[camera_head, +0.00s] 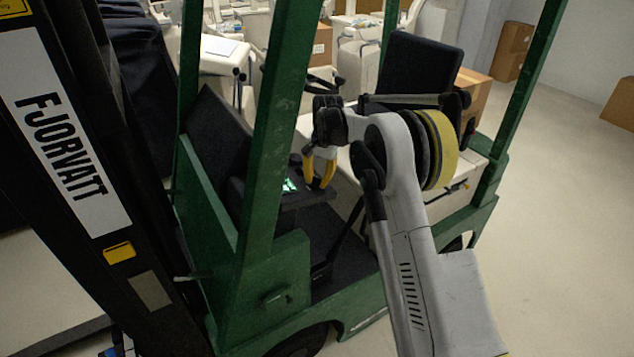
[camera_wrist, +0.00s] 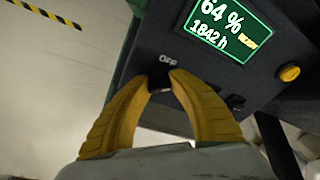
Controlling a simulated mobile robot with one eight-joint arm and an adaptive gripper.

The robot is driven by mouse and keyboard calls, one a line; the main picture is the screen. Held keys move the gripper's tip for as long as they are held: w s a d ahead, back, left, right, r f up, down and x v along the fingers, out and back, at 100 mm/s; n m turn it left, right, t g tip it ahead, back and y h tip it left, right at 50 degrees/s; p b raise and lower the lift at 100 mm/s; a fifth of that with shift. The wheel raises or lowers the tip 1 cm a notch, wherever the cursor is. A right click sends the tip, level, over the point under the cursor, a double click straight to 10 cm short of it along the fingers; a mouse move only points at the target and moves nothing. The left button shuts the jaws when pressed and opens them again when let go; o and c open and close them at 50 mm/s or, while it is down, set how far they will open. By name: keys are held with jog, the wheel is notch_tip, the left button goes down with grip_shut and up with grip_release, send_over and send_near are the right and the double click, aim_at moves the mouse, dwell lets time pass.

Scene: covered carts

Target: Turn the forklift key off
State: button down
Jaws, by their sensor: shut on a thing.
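The green forklift (camera_head: 275,125) stands in front of me, with its dark control panel (camera_wrist: 150,45) inside the cab. My gripper (camera_head: 319,182) reaches into the cab beside the lit display. In the wrist view its two yellow fingers (camera_wrist: 162,78) are closed just below the white OFF label (camera_wrist: 168,60). They are shut on the small dark key (camera_wrist: 160,82), which is mostly hidden between the fingertips. I cannot tell which way the key is turned. The green display (camera_wrist: 228,28) is lit and reads 64 % and 1842 h.
A round yellow button (camera_wrist: 289,73) sits right of the display. Green cab posts (camera_head: 285,75) stand left of and behind my arm. The black seat (camera_head: 418,70) is behind my gripper.

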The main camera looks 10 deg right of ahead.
jog(key=n+y+b, duration=0.1)
jog(key=n+b, duration=0.2)
jog(key=n, duration=0.2)
jog(key=shift+f, duration=0.15)
jog(key=n+y+b, duration=0.1)
jog(key=n, duration=0.4)
jog(key=shift+n+b, duration=0.3)
jog(key=shift+n, duration=0.1)
jog(key=c, duration=1.1)
grip_release()
jog(key=shift+w, duration=0.1)
jog(key=shift+c, duration=0.2)
jog(key=v, duration=1.2)
jog(key=shift+a, duration=0.1)
